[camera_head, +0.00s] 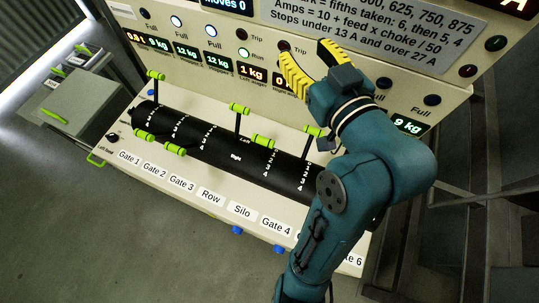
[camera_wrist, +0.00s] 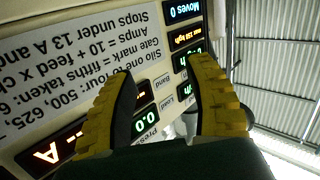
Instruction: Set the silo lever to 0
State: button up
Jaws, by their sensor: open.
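A row of levers with bright green handles sticks out of a long black drum in the head view. The silo lever (camera_head: 263,141) appears to be the one just right of the upright row lever (camera_head: 239,107), above the Silo label (camera_head: 242,211). Its handle sits low near the drum; its exact mark is too small to read. My gripper (camera_head: 312,65) is open and empty, with yellow fingers apart in front of the upper panel, above and to the right of the silo lever. The wrist view shows both fingers (camera_wrist: 165,90) with nothing between them; no lever shows there.
Other levers stand close by: a raised one (camera_head: 156,75) at left, low ones for the gates, and one (camera_head: 313,130) beside my forearm. My arm hides the drum's right end. The upper panel (camera_head: 215,60) with displays and lamps rises behind; open floor lies in front.

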notch_tip(320, 180, down, 22)
jog(key=d+r+n+g+y+b, duration=0.15)
jog(key=n+g+y+b, duration=0.3)
jog(key=b, duration=0.75)
jog(key=n+g+y+b, duration=0.4)
jog(key=y+b, duration=0.2)
jog(key=b, duration=0.5)
send_near(266, 142)
jog(key=x, duration=0.4)
jog(key=b+x, duration=0.1)
jog(key=x, duration=0.3)
jog(key=f+b+x, duration=0.1)
jog(key=x, duration=0.3)
jog(key=shift+w+a+f, duration=0.1)
jog(key=shift+w, duration=0.25)
grip_shut()
